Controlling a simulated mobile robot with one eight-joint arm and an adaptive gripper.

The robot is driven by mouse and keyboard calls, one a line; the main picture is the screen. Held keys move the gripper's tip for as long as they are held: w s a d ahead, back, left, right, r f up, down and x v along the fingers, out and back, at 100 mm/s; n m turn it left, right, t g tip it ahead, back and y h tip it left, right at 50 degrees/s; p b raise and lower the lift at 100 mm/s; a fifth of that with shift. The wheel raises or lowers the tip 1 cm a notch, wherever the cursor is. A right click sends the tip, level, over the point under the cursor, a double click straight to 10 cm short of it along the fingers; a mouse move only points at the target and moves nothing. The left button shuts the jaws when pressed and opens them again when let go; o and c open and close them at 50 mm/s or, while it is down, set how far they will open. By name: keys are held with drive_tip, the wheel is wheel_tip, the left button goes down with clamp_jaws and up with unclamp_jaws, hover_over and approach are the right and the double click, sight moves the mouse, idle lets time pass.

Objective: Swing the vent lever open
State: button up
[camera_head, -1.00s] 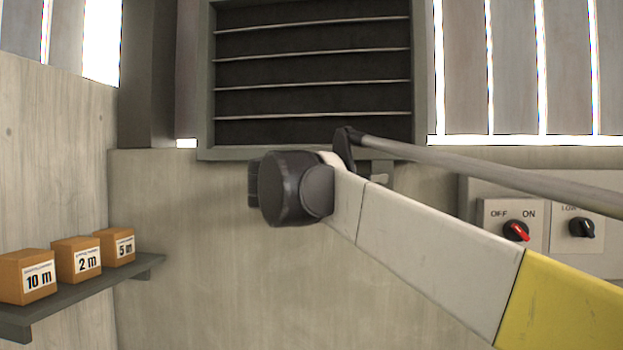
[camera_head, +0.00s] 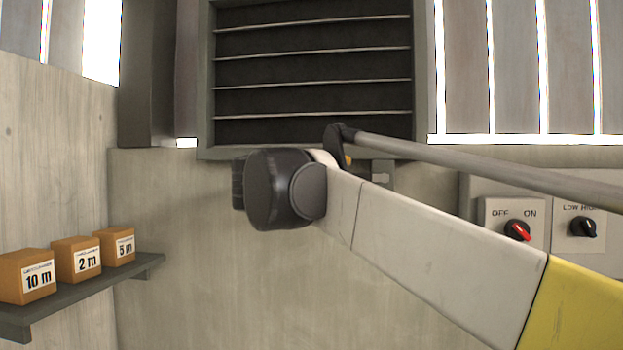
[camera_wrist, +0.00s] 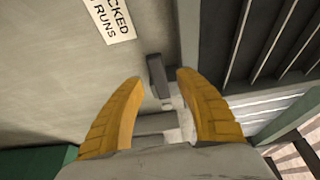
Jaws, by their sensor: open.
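The louvred vent (camera_head: 205,100), with dark slats in a grey frame, is on the back wall in the head view. A small grey fitting (camera_head: 383,174) shows under its lower right edge, partly behind my arm. In the wrist view a dark grey lever handle (camera_wrist: 158,75) stands out near a pale bracket (camera_wrist: 172,103), beside the vent slats (camera_wrist: 255,45). My gripper (camera_wrist: 160,77) is open, its two orange fingers apart, with the handle in view between their tips. I cannot tell whether they touch it. In the head view the fingers are mostly hidden behind my wrist.
A control panel with a red OFF/ON knob (camera_head: 517,230) and a black knob (camera_head: 582,227) is at the right. A shelf (camera_head: 90,290) at the left holds three labelled boxes (camera_head: 78,259). A white sign (camera_wrist: 110,18) is on the wall in the wrist view.

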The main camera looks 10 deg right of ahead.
drive_tip(key=v, duration=0.9)
drive_tip(key=shift+r, duration=0.1)
